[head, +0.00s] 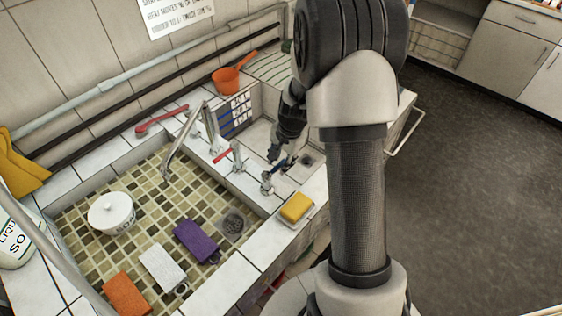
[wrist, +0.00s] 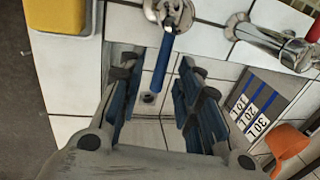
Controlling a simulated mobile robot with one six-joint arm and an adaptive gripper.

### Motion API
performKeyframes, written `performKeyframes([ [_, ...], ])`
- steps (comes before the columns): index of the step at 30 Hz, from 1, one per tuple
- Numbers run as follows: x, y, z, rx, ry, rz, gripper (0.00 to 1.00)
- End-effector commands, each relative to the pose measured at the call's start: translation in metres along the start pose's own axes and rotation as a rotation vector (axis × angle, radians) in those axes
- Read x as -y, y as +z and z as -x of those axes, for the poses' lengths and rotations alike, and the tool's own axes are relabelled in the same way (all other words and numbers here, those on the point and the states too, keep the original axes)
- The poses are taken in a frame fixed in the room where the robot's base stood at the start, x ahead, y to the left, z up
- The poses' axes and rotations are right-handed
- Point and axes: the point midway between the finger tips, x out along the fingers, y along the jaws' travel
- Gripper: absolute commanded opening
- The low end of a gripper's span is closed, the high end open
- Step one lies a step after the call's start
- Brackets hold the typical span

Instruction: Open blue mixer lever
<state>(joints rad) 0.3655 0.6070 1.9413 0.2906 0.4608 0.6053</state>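The blue mixer lever (wrist: 163,62) is a slim blue bar on a chrome tap body (wrist: 170,12). In the wrist view it points down the picture, between my fingertips. In the head view the chrome body (head: 267,180) stands on the tiled ledge, with the blue lever (head: 281,164) at its upper right. My gripper (wrist: 158,72) is open, with a visible gap on each side of the lever. In the head view my gripper (head: 281,156) is close above the lever and partly hides it. I cannot tell whether any finger touches it.
A red-lever mixer (head: 236,158) stands to the left, near a tall chrome spout (head: 184,140). A yellow sponge (head: 297,207) lies on the near ledge. The large basin holds a white pot (head: 111,213) and sponges. An orange pan (head: 229,80) stands at the back.

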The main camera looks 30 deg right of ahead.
Motion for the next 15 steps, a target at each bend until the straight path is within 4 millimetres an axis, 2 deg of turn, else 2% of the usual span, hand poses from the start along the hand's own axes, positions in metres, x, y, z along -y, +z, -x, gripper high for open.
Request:
performKeyframes([
  [7, 0.0002, -0.0001, -0.0005, 0.0, 0.0, 0.0, 0.32],
  [15, 0.0001, -0.0001, -0.0004, 0.0, 0.0, 0.0, 0.14],
])
